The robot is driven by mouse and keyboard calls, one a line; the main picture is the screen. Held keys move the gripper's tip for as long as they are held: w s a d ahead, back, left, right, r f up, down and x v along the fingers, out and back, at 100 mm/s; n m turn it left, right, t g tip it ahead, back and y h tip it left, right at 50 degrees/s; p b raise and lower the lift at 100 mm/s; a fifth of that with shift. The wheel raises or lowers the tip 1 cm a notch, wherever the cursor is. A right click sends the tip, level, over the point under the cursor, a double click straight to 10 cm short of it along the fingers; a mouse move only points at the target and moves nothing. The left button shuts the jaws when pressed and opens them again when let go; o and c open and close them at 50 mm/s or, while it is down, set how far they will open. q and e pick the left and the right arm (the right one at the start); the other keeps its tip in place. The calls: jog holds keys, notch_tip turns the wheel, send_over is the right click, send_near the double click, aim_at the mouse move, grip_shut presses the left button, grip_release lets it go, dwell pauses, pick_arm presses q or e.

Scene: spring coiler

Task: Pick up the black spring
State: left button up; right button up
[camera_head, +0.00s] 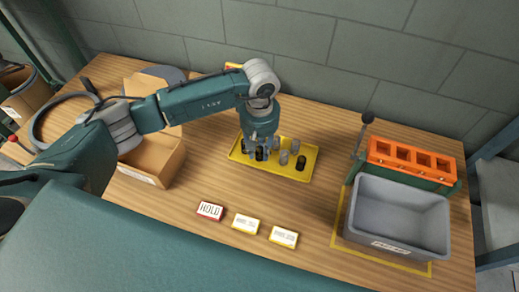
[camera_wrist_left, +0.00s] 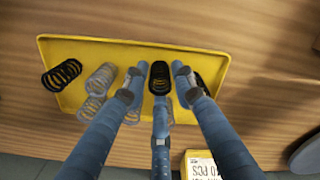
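A black spring (camera_wrist_left: 160,80) sits between my left gripper's fingertips (camera_wrist_left: 158,82) in the left wrist view. The fingers are spread around it, with two tips at its sides and the third finger below it; I cannot tell whether any tip touches it. In the head view my left gripper (camera_head: 259,148) points down over the yellow tray (camera_head: 240,158). Another black spring (camera_wrist_left: 62,75) lies at the tray's left in the wrist view, and one is partly hidden behind the right finger. Grey springs (camera_wrist_left: 101,78) lie among them. My right gripper is not in view.
A grey bin (camera_head: 398,215) and an orange slotted rack (camera_head: 411,160) stand at the right. A cardboard box (camera_head: 152,162) is left of the tray. A HOLD card (camera_head: 210,211) and two yellow-edged cards (camera_head: 245,223) lie in front. Bare wood lies between tray and bin.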

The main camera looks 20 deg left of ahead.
pick_arm(q)
jog(key=shift+f, duration=0.15)
jog(key=shift+c, duration=0.5)
grip_shut()
